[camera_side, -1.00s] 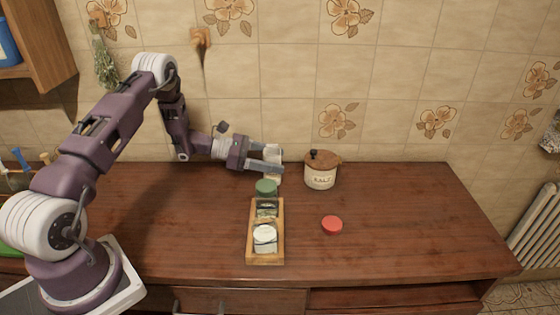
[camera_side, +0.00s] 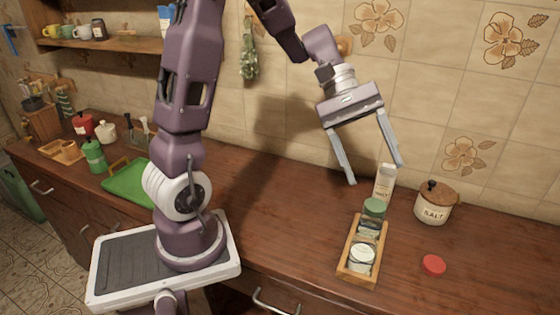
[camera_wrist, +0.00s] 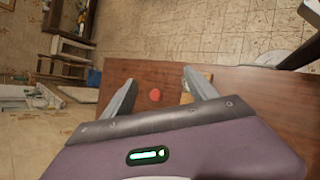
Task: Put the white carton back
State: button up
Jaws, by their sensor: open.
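The white carton (camera_side: 384,183) stands upright on the wooden counter at the far end of the small wooden rack (camera_side: 345,268). Its base is partly hidden by the green-lidded jar (camera_side: 374,208); I cannot tell whether it touches the rack. My gripper (camera_side: 376,173) is open and empty, with its fingers spread wide, above the counter near the carton's top. In the wrist view, my gripper (camera_wrist: 160,79) shows open fingers with nothing held. The carton cannot be made out there. A bit of the rack (camera_wrist: 206,76) shows by the right finger.
A white-lidded jar (camera_side: 361,257) sits in the rack's near end. A salt pot (camera_side: 434,205) with a wooden lid stands right of the carton. A red lid (camera_side: 433,265) lies on the counter, also in the wrist view (camera_wrist: 155,95). A green tray (camera_side: 128,185) lies left.

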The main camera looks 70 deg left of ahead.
jog(key=s+r+m+t+y, duration=0.3)
jog(key=s+m+y, duration=0.6)
jog(key=s, duration=0.8)
jog(key=m+t, duration=0.1)
jog(key=m, duration=0.2)
jog(key=shift+s+a+r, duration=0.2)
jog(key=shift+s+a, duration=0.1)
jog(key=shift+s, duration=0.05)
